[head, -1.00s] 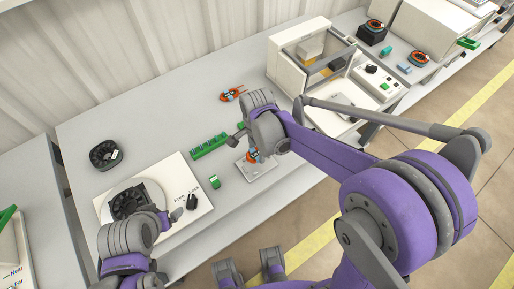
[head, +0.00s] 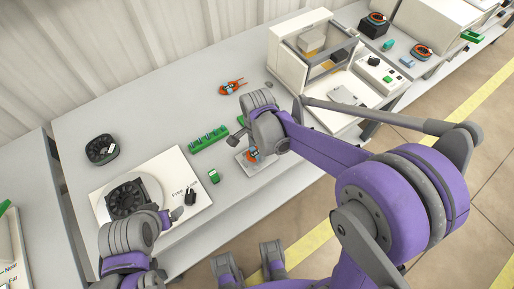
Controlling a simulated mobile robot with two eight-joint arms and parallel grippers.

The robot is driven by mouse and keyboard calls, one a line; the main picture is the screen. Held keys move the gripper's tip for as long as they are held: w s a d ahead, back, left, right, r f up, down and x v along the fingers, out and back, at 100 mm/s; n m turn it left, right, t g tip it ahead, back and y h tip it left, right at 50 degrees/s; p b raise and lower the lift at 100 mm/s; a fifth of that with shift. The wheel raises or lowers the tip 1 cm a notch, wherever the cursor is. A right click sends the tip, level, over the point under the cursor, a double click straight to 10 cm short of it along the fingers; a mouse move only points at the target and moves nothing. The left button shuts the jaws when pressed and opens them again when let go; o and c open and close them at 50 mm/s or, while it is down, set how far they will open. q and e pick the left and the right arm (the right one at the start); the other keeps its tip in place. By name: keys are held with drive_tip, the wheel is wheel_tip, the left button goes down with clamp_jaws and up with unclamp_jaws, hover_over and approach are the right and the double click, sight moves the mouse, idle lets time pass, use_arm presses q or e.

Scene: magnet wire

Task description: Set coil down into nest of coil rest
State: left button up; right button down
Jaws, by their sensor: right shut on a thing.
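The coil (head: 253,154) appears as a small orange and blue piece under my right gripper (head: 248,143). My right gripper is shut on it and hides much of it. It is at a flat grey plate (head: 264,168), which looks like the coil rest. I cannot tell whether the coil touches the plate, and the nest is not visible. My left gripper (head: 174,216) is at the lower left, over the white board's near edge. Its finger opening is too unclear to judge.
A white board (head: 187,222) with a black fan-like disc (head: 125,198) lies at left. A green block row (head: 208,139), a small green block (head: 214,176) and an orange-and-blue item (head: 232,87) lie nearby. A white box-like machine (head: 287,65) stands behind right.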

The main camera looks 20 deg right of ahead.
use_arm(q)
drive_tip(key=shift+s+f+b, duration=0.1)
drive_tip(key=shift+f+b, duration=0.65)
drive_tip(key=shift+f, duration=0.05)
use_arm(e)
drive_tip(key=shift+f, duration=1)
drive_tip(key=shift+c, duration=0.2)
unclamp_jaws()
use_arm(q)
drive_tip(key=shift+r, duration=0.1)
use_arm(e)
drive_tip(key=shift+r+p, duration=1.8)
drive_tip(key=shift+r, duration=0.75)
use_arm(q)
drive_tip(key=r, duration=0.3)
drive_tip(key=shift+w+r, duration=0.25)
drive_tip(key=shift+r, duration=0.05)
drive_tip(key=shift+w+r+p, duration=0.1)
drive_tip(key=shift+r+p, duration=0.45)
drive_tip(key=shift+r, duration=0.05)
use_arm(e)
wheel_tip(320, 180, up, 11)
